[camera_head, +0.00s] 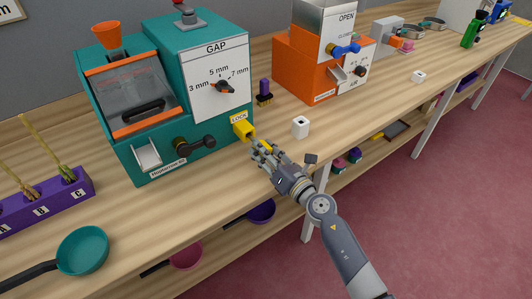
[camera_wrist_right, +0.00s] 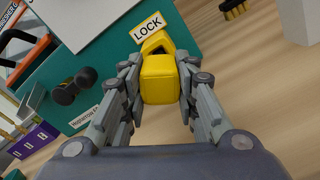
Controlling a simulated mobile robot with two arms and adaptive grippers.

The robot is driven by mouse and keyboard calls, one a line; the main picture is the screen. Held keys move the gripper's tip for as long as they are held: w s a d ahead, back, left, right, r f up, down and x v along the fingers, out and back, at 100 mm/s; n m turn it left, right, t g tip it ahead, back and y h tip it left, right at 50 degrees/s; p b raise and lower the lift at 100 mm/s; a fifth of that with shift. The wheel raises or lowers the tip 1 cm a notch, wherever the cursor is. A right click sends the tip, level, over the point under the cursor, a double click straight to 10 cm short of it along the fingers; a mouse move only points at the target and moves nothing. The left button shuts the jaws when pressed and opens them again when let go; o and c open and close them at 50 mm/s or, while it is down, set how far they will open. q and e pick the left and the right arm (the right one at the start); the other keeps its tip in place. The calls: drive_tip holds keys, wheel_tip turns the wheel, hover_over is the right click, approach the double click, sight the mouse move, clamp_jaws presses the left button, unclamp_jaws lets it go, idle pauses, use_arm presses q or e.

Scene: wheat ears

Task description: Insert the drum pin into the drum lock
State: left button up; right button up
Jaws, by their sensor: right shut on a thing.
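The drum lock (camera_head: 244,131) is a yellow block on the right side of the teal machine, under a LOCK label. It also shows in the right wrist view (camera_wrist_right: 157,43). My right gripper (camera_head: 262,150) is just in front of and below the lock. It is shut on the yellow drum pin (camera_wrist_right: 160,80), which sits between its fingers in the wrist view. In the head view only a small part of the pin (camera_head: 266,146) shows. The pin's far end is hidden, so I cannot tell whether it touches the lock. My left gripper is not in view.
The teal machine (camera_head: 140,158) has a black crank (camera_head: 196,143) left of the lock. An orange machine (camera_head: 292,70) stands farther back.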

drive_tip(key=shift+b+x, duration=0.5)
drive_tip(key=shift+x, duration=1.7)
drive_tip(key=o, duration=1.2)
drive_tip(key=shift+s+d, duration=0.1)
